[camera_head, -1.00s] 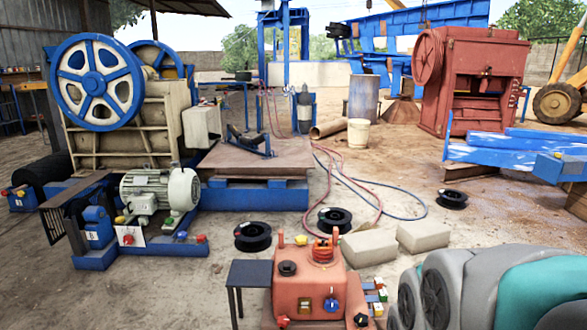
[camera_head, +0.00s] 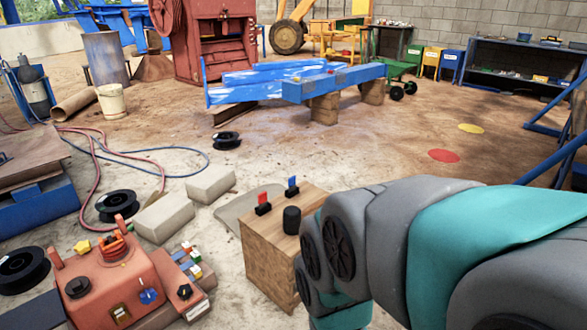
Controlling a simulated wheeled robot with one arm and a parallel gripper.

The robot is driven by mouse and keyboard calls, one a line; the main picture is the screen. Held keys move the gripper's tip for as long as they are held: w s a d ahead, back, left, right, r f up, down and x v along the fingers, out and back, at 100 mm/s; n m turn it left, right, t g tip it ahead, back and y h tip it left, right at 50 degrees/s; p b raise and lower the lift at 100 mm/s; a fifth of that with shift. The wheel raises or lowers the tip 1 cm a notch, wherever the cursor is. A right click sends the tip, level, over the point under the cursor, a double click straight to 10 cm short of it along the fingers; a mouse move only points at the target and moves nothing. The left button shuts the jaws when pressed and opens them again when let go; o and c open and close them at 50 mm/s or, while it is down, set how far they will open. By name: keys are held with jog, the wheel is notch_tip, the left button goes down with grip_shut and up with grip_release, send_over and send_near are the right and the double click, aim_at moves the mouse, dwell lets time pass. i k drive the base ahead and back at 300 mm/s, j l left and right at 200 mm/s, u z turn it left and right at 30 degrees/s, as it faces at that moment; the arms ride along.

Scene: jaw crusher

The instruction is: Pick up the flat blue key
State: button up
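A small flat blue piece (camera_head: 292,183), which looks like the blue key, stands upright in a dark holder on top of a wooden block (camera_head: 268,262) near the centre of the view. A similar flat red piece (camera_head: 263,198) stands in its own holder just left of it. A short black cylinder (camera_head: 291,220) stands in front of them. My grey and teal arm fills the lower right, just right of the wooden block and partly covering it. My gripper is not in view.
A red-orange machine housing (camera_head: 108,282) with knobs sits at the lower left. Two pale blocks (camera_head: 165,217) and black spools (camera_head: 117,206) lie on the floor beyond it. Blue beams (camera_head: 335,82) rest on wooden supports behind. Open floor (camera_head: 380,140) lies between, with yellow and red discs at right.

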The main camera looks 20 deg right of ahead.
aim_at(292, 181)
jog(key=z, duration=0.4)
jog(key=i+l, duration=0.1)
jog(key=i, duration=0.45)
jog(key=i+l+u, duration=0.1)
jog(key=i, duration=0.45)
